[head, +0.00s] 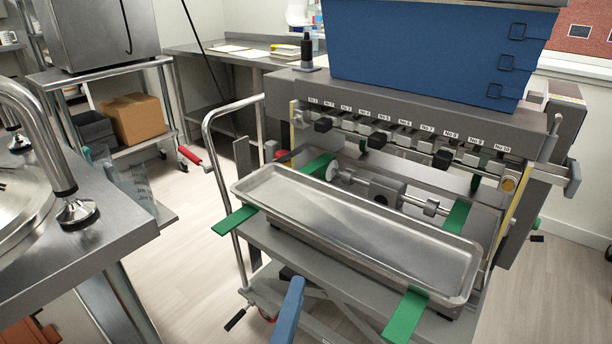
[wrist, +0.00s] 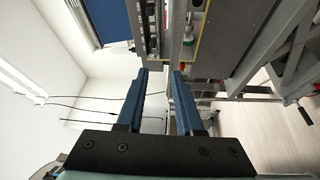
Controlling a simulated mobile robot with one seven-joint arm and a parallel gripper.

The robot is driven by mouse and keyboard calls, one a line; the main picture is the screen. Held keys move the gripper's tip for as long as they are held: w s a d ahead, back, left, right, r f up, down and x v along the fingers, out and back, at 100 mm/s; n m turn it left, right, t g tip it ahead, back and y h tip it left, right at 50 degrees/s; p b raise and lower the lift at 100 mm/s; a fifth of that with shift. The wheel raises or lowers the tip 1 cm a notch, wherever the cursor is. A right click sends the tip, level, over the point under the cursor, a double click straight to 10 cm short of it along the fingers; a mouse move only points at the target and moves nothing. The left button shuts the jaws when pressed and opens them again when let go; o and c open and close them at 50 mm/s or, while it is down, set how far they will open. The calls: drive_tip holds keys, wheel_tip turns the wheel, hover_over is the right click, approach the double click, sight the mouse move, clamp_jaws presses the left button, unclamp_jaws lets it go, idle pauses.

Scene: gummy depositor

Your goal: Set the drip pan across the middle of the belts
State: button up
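The drip pan (head: 350,228) is a long, shallow, empty metal tray in the head view. It lies lengthwise across both green belts, and I cannot tell whether it rests fully on them. The left belt (head: 234,220) and the right belt (head: 406,317) stick out in front of the pan and show again behind it. In the wrist view, my gripper (wrist: 160,75) has its two blue fingers apart with nothing between them. In the head view a blue bar at the bottom edge, in front of the pan, looks like part of my gripper.
The depositor's numbered nozzle row (head: 410,135) and blue hopper (head: 430,50) stand behind the pan. A lift cart with a tall handle (head: 222,190) is under and left of the pan. A steel table (head: 90,235) stands at the left.

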wheel_tip(320, 180, up, 22)
drive_tip(key=w+d+m+t, duration=0.3)
drive_tip(key=m+t, duration=0.2)
drive_tip(key=m, duration=0.5)
drive_tip(key=s+r+m+t+y, duration=0.2)
drive_tip(key=s+r, duration=0.1)
drive_tip(key=r, duration=0.4)
drive_tip(key=s+r+m+t+y, duration=0.1)
drive_tip(key=s+r, duration=0.3)
drive_tip(key=r, duration=0.4)
drive_tip(key=shift+a+m+t+y, duration=0.4)
drive_tip(key=shift+m+y, duration=0.2)
drive_tip(key=shift+m, duration=0.2)
drive_tip(key=shift+w, duration=0.1)
wheel_tip(320, 180, up, 26)
drive_tip(key=p, duration=2.6)
drive_tip(key=shift+f, duration=0.1)
